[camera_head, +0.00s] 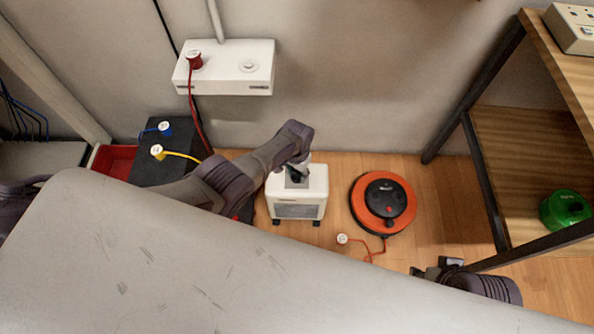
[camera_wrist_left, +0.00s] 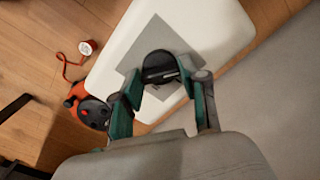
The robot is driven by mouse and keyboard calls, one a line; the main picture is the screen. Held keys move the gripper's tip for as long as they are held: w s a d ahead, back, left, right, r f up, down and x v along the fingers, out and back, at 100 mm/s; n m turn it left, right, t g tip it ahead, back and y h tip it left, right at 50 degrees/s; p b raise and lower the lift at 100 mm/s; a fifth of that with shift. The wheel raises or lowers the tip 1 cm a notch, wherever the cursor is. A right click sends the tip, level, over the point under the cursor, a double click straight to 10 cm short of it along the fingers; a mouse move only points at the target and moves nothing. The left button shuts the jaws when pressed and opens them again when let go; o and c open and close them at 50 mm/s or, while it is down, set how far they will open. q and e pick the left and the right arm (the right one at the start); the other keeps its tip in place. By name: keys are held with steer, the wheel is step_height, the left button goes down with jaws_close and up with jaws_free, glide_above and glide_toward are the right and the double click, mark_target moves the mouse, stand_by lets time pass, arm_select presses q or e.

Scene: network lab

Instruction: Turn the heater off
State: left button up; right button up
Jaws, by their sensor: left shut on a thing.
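The heater (camera_head: 298,206) is a small white box on dark feet, standing on the wooden floor by the wall. On its top is a grey square plate (camera_wrist_left: 143,45) with a round black knob (camera_wrist_left: 160,66), seen in the left wrist view. My left gripper (camera_head: 297,174) reaches down onto the heater's top. In the left wrist view its green-sided fingers (camera_wrist_left: 163,88) are shut on the knob, one at each side, hiding part of it. My right gripper (camera_head: 438,268) is low at the right, away from the heater; its fingers are too small to read.
An orange and black round device (camera_head: 383,202) with a red cord and white plug (camera_head: 342,239) lies right of the heater. A white wall outlet box (camera_head: 235,68) holds a red plug (camera_head: 194,60). A wood shelf (camera_head: 525,150) stands right; a black box (camera_head: 150,165) stands left.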

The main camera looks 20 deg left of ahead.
mark_target(297, 174)
arm_select(q)
steer(key=shift+n, duration=0.7)
steer(key=o, duration=1.1)
steer(key=shift+o, duration=0.2)
steer(key=shift+r, duration=0.1)
step_height(297, 174, up, 12)
